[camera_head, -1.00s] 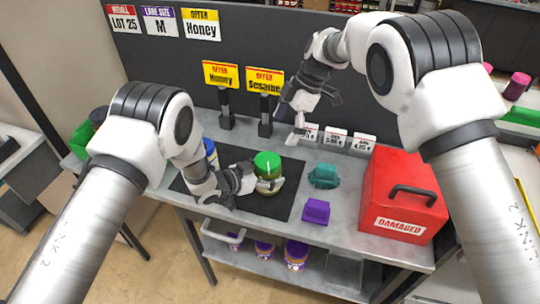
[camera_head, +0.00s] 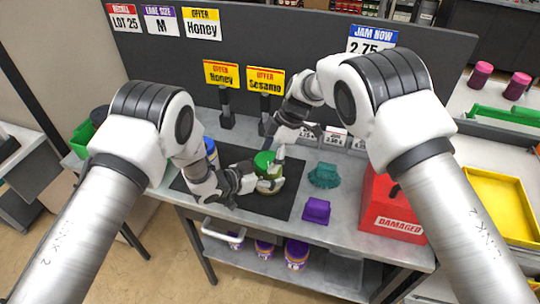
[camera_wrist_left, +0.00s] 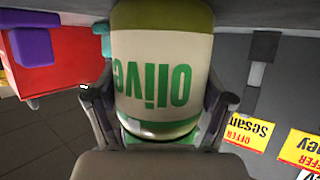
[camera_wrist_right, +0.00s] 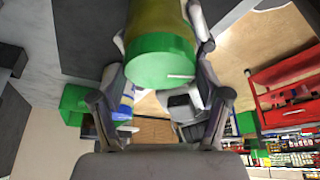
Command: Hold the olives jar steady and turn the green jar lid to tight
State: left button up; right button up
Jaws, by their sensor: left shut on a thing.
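The olives jar (camera_head: 268,184) stands upright on the black mat and has a green lid (camera_head: 263,161) on top. In the left wrist view the jar (camera_wrist_left: 163,75) shows its cream label with green "olive" lettering. My left gripper (camera_head: 262,182) is shut on the jar's body, one finger on each side. My right gripper (camera_head: 277,150) is at the lid from above. In the right wrist view the lid (camera_wrist_right: 158,62) lies between its spread fingers. I cannot tell whether a finger touches the lid.
The black mat (camera_head: 235,198) lies on the grey table. A teal object (camera_head: 323,176) and a purple object (camera_head: 316,210) stand right of the jar, with a red "DAMAGED" box (camera_head: 395,205) beyond. Sign holders and a dark panel (camera_head: 285,50) are behind.

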jog(key=shift+m, duration=0.3)
jog(key=shift+s+f+m+t, duration=0.1)
jog(key=shift+m+t, duration=0.45)
jog(key=shift+m, duration=0.8)
jog(key=shift+s+m+t, duration=0.1)
jog(key=shift+m+t, duration=0.45)
jog(key=shift+m, duration=0.8)
jog(key=o, duration=1.1)
jog(key=shift+o, duration=0.2)
jog(key=v, duration=1.2)
